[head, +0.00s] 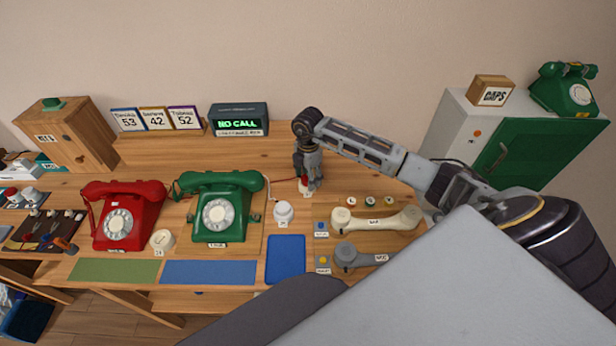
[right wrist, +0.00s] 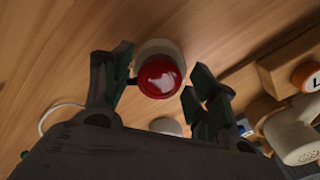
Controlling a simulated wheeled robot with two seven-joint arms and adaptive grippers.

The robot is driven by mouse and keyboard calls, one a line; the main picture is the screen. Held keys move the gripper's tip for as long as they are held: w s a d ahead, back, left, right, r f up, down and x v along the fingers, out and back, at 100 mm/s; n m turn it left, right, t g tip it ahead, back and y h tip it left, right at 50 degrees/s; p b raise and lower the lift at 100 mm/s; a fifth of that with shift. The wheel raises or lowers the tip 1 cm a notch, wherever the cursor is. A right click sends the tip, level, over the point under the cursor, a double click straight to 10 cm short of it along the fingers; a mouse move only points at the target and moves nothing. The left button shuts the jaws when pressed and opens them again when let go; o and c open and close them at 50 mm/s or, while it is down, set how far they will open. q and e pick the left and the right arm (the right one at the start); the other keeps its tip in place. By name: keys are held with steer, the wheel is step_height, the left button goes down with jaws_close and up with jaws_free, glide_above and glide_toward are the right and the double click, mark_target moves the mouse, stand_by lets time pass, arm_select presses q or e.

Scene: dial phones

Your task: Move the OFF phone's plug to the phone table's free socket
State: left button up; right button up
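The red phone (head: 128,215) and the green phone (head: 220,207) stand on the wooden table; I cannot tell which is the OFF one. A red-topped plug (right wrist: 160,77) sits on a round cream base (right wrist: 160,48). In the head view, the red plug (head: 303,187) is mostly hidden below my right gripper (head: 307,184). The right fingers are spread on both sides of the plug, with gaps visible in the right wrist view (right wrist: 158,85). A white round piece (head: 283,212) stands right of the green phone, and a cream one (head: 162,240) stands between the phones. My left gripper is out of view.
A cream handset (head: 375,221) and a grey handset (head: 360,258) lie at right, near small coloured buttons (head: 370,201). A NO CALL display (head: 239,120) stands behind. Blue and green mats line the front edge. A green-doored cabinet (head: 508,150) stands right.

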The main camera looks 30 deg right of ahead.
step_height(320, 180, up, 12)
stand_by(1.1)
stand_by(1.0)
